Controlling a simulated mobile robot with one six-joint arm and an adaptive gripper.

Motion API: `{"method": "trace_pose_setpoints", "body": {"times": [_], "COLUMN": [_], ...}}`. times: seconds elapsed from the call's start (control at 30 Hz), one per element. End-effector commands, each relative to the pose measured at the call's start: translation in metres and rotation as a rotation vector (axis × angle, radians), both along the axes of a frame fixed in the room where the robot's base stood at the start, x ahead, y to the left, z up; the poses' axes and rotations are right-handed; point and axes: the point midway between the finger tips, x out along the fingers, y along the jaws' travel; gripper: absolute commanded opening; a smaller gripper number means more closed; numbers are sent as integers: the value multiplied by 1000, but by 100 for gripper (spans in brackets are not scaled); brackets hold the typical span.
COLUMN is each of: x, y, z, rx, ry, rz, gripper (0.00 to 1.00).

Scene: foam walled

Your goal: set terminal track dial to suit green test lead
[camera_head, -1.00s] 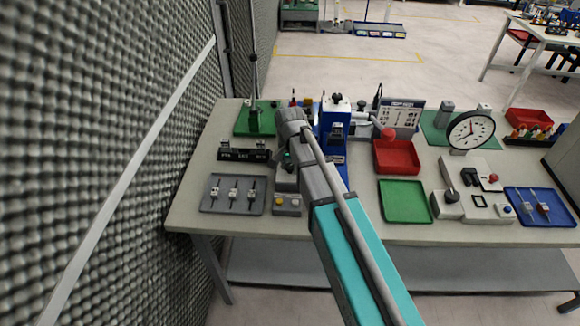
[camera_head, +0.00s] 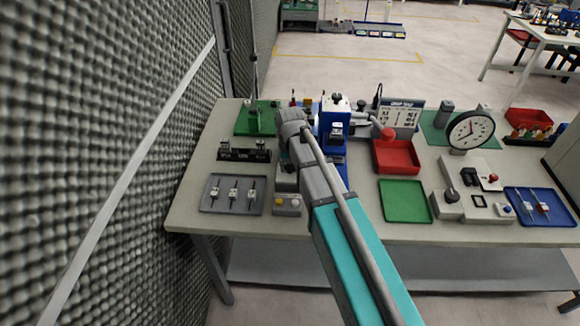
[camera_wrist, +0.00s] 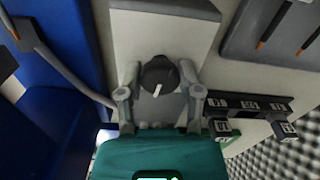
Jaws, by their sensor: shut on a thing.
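The dial (camera_wrist: 158,74) is a round dark knob with a white pointer mark, on a light grey box (camera_wrist: 165,35) in the wrist view. The pointer mark faces the near side of the knob, toward my gripper body. My gripper (camera_wrist: 160,80) has one finger on each side of the knob and is shut on it. I cannot read any scale around the dial. In the head view my wrist and arm cover the dial and the fingers. I cannot pick out a green test lead. Three small leads lie in a grey tray (camera_head: 213,207).
A black rail with white labelled blocks (camera_head: 243,151) stands close to the dial box and also shows in the wrist view (camera_wrist: 250,103). A blue press (camera_head: 333,125) stands just right of my wrist. A foam wall (camera_head: 90,150) bounds the left side.

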Motion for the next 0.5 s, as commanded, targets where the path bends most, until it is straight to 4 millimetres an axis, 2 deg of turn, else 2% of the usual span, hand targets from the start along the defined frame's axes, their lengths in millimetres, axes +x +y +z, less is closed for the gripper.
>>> {"method": "trace_pose_setpoints", "body": {"times": [0.2,0.5], "x": [-1,-1], "y": [-1,-1], "z": [0,0], "rx": [-2,-1], "ry": [2,2], "rz": [113,163], "gripper": [0,0]}}
